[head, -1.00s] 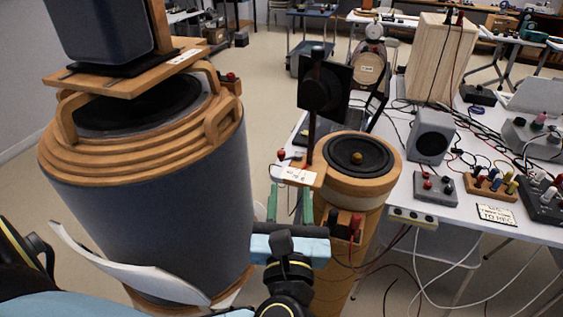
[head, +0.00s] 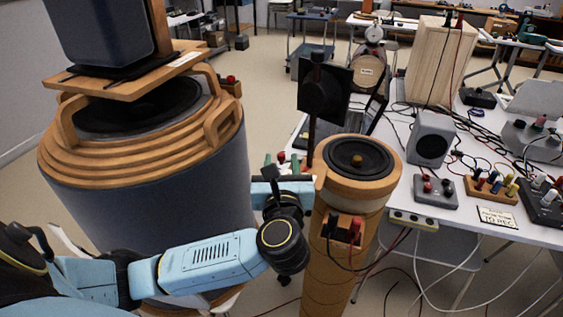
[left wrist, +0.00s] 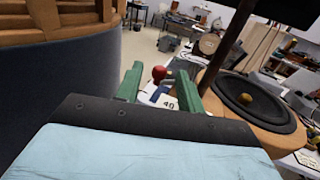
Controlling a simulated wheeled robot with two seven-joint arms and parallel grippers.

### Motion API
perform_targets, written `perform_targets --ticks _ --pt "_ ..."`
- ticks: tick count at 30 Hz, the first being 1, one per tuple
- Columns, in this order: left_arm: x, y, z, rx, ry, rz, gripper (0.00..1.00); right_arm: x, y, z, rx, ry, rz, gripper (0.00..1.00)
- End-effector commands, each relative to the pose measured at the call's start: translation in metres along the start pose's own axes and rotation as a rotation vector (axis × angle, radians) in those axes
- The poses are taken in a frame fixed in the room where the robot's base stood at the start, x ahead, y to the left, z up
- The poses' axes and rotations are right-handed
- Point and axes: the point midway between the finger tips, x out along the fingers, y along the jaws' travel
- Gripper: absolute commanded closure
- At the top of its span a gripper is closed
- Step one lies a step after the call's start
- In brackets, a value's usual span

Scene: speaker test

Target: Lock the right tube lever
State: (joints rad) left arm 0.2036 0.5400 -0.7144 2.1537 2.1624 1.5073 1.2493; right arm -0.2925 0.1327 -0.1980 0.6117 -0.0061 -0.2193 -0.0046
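The right tube is a tall wooden cylinder (head: 325,255) with a black speaker cone (head: 358,156) on top. A red knob (head: 281,157), seemingly its lever's end, shows at its upper left. In the left wrist view the red knob (left wrist: 159,74) appears between my fingers, near a white "40" label (left wrist: 163,97). My left gripper (head: 282,163) is open at the tube's left side, its green fingers pointing away from me; they also show in the left wrist view (left wrist: 159,86). I cannot tell whether they touch the knob. The lever's lower part is hidden. My right gripper is not in view.
A larger grey and wooden speaker drum (head: 150,160) stands close on the left, with its own red knob (head: 232,79). A black square panel (head: 325,90) on a post rises behind the tube. A white table (head: 520,235) with devices and cables is at right.

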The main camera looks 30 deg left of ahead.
Motion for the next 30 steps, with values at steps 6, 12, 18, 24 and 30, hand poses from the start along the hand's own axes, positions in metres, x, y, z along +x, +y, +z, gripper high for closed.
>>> perform_targets --ticks 6,12,18,24,30 --pt "0.0069 0.0002 -0.0001 -0.001 0.001 0.001 0.62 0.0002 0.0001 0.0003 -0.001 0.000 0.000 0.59" --pt "0.0067 0.0002 -0.0001 -0.001 0.001 0.001 0.66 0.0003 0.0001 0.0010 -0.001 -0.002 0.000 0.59" --pt "0.0065 0.0003 -0.0001 0.000 0.000 0.001 0.92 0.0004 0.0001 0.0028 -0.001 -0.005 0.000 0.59" --pt "0.0064 0.0005 -0.0001 0.000 0.001 0.000 1.00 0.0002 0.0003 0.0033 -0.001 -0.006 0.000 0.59" --pt "0.0076 0.0027 -0.0001 0.001 0.003 -0.034 1.00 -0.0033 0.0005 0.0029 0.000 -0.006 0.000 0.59"
